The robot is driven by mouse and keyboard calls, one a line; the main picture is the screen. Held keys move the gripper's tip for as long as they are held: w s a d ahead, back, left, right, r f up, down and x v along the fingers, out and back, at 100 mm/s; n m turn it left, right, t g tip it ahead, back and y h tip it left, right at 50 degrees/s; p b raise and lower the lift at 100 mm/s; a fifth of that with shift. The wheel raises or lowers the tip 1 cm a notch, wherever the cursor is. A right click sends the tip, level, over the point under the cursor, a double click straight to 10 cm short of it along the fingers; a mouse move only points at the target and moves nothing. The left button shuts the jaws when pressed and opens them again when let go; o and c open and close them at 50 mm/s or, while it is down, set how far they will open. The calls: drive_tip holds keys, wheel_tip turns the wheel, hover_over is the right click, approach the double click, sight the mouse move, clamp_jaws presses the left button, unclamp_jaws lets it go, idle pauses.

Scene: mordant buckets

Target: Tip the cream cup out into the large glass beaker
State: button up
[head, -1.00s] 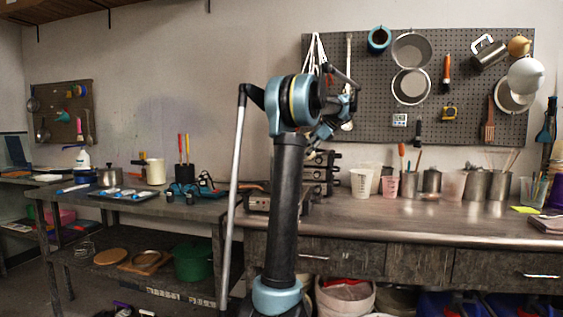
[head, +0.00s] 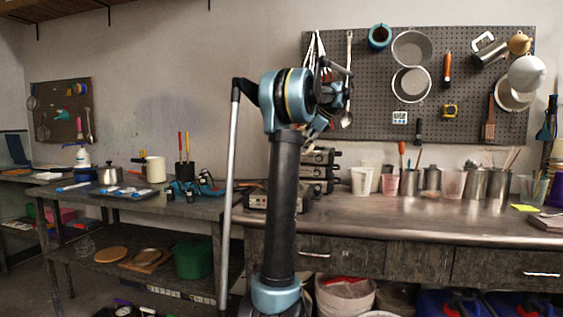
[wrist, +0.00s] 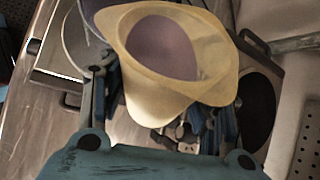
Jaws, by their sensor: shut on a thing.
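The cream cup (wrist: 150,98) is in the wrist view, its wide, lipped mouth facing the camera. Purple-brown content or shading shows inside its rim. My gripper (wrist: 160,105) is shut on the cup, with a finger on either side of it. A clear, curved glass-like edge (wrist: 68,42) shows behind the cup at the upper left. It may be the large glass beaker, but the cup hides most of it and I cannot tell. In the head view my arm hides the cup, and I cannot make out the beaker.
The right-hand counter (head: 420,223) carries white cups (head: 362,181), a pink cup (head: 390,183) and metal tool pots (head: 475,184) along its back. Its front middle is clear. Stacked grey devices (head: 318,172) stand behind my arm. A pegboard (head: 450,60) with hung tools is on the wall.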

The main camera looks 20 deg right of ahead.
drive_tip(key=shift+a+f+n+h+p, duration=0.2)
drive_tip(key=shift+n+h+p, duration=0.1)
drive_tip(key=shift+h+p, duration=0.4)
idle(0.5)
drive_tip(key=shift+r+h+p, duration=0.55)
drive_tip(key=shift+h+p, duration=0.2)
drive_tip(key=shift+h, duration=0.15)
idle(0.7)
drive_tip(key=shift+f+n+g+h+p, duration=0.3)
drive_tip(key=shift+f+n+h+p, duration=0.1)
drive_tip(key=shift+f+h+p, duration=0.5)
idle(1.0)
drive_tip(key=shift+a+r+h, duration=0.1)
drive_tip(key=shift+r+h, duration=0.3)
drive_tip(key=shift+h, duration=0.3)
idle(1.0)
drive_tip(key=shift+w+a+r+n+h, duration=0.1)
drive_tip(key=shift+a+r+n+h, duration=0.3)
drive_tip(key=shift+a+r+h, duration=0.5)
idle(0.7)
